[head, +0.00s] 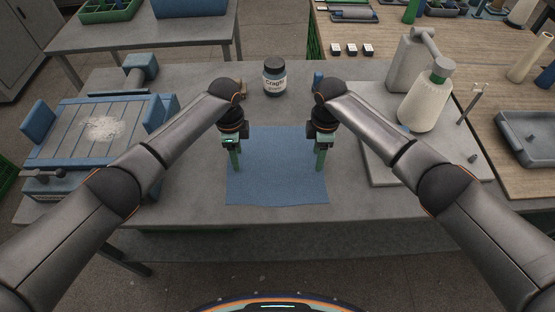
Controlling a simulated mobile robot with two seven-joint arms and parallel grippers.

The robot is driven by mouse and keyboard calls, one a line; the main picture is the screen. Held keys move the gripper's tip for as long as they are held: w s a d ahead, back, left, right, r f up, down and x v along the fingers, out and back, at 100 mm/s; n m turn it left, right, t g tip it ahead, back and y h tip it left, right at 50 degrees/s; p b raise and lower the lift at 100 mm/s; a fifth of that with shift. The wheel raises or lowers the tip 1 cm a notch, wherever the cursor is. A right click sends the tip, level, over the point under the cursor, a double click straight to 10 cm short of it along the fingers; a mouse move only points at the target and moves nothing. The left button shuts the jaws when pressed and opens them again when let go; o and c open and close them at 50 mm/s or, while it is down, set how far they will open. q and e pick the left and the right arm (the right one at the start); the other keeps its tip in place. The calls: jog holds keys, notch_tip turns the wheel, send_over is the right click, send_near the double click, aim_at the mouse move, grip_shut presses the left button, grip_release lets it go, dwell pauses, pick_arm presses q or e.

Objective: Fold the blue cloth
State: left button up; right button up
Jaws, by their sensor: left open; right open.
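The blue cloth (277,170) lies flat and spread out on the grey table in the middle of the head view. Its front edge is close to the table's front edge. My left gripper (236,167) is open over the cloth's left side, fingers pointing down. My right gripper (319,169) is open over the cloth's right side, fingers pointing down. Neither gripper holds anything. I cannot tell whether the fingertips touch the cloth. My arms and wrists hide parts of the cloth's far corners.
A dark labelled jar (275,78) stands behind the cloth. A winder with a cream cone (426,100) stands on a pale base plate (390,172) at the right. A blue slatted vise-like fixture (75,130) is at the left. The table front (200,205) is clear.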

pick_arm(q)
jog(key=shift+f, duration=0.15)
grip_shut()
pick_arm(e)
jog(key=shift+f, duration=0.1)
grip_shut()
dwell(0.7)
